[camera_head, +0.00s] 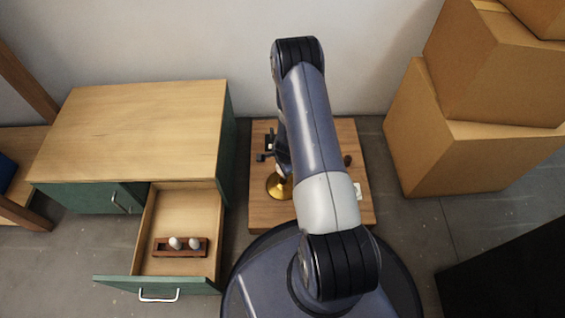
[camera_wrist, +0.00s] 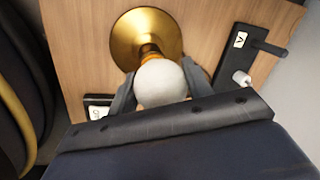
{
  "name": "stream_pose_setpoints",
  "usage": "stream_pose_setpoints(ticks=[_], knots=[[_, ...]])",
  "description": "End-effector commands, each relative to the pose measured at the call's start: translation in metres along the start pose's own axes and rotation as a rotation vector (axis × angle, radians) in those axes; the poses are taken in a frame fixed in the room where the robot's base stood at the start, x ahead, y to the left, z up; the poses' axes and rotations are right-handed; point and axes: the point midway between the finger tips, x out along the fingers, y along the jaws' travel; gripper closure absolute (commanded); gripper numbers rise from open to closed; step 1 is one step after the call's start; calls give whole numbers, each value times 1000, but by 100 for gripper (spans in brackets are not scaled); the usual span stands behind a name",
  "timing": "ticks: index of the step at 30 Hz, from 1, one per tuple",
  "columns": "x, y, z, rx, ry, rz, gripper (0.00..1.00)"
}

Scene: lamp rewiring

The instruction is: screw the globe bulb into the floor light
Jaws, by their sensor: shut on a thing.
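The floor light shows as a round brass base (camera_wrist: 125,38) with a narrow brass neck in the wrist view. Its brass base (camera_head: 275,187) also shows in the head view, partly behind my arm. The white globe bulb (camera_wrist: 161,82) sits between the two fingers of my gripper (camera_wrist: 160,92), which is shut on it. The bulb lines up with the neck of the light and covers its top, so I cannot tell whether the threads are engaged. In the head view my gripper and the bulb are mostly hidden by my arm.
The light stands on a wooden board (camera_head: 262,215). A green cabinet (camera_head: 130,130) has an open drawer (camera_head: 180,205) with a brown rack (camera_head: 180,252) of two white bulbs. Cardboard boxes (camera_head: 440,140) stack at right.

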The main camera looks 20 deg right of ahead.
Motion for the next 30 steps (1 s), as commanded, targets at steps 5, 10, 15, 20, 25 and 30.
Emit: stream_pose_setpoints(ticks=[5,10,15,20,25,30], knots=[[0,-1,-1,10,3,-3,76],[0,-1,-1,8,3,-3,46],[0,-1,0,7,2,-2,32],[0,0,0,7,2,-1,27],[2,0,0,-4,-1,-1,27],[7,1,-1,-90,-16,-3,27]])
